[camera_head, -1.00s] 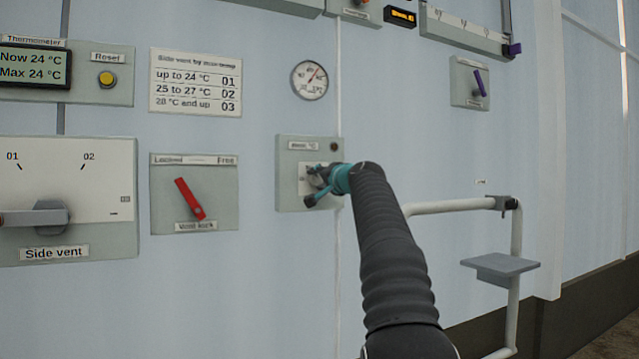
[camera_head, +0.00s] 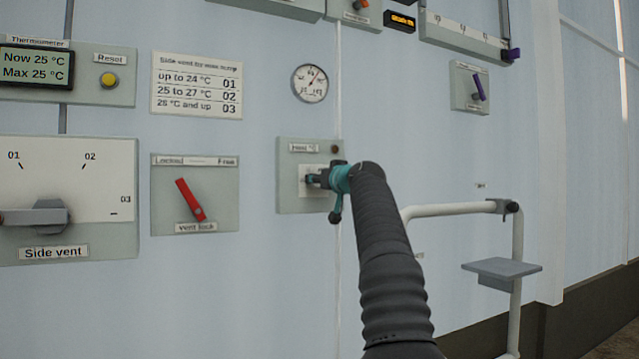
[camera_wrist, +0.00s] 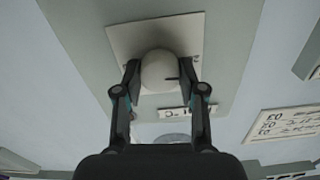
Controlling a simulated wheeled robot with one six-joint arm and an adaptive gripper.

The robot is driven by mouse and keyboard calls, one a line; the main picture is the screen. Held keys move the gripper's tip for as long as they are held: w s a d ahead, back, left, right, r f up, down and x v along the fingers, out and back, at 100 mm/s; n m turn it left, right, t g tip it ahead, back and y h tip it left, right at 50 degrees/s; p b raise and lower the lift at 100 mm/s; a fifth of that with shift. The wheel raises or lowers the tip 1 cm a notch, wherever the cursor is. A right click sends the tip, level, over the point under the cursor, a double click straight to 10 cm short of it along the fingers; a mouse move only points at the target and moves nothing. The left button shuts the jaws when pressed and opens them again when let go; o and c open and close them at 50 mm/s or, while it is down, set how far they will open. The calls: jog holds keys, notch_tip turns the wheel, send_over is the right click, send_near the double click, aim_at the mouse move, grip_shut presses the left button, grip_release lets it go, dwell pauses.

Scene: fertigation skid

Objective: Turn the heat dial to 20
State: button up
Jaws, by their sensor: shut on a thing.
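The heat dial is a round pale knob (camera_wrist: 160,72) on a white plate in the wrist view, with a dark pointer mark on its right side in that view.
A round gauge (camera_head: 310,83) is above the panel. The vent lock with a red lever (camera_head: 190,199) and the side vent dial (camera_head: 45,216) are to the left. A thermometer (camera_head: 35,66) shows Now 25 °C. A white pipe rail (camera_head: 450,207) with a grey shelf (camera_head: 500,267) is at right.

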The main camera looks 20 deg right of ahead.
jog(key=shift+n, duration=0.7)
jog(key=o, duration=1.2)
jog(key=shift+c, duration=0.2)
jog(key=shift+s, duration=0.1)
jog(key=s, duration=1.1)
jog(key=shift+s+d, duration=0.25)
jog(key=shift+s, duration=0.1)
jog(key=shift+m, duration=0.3)
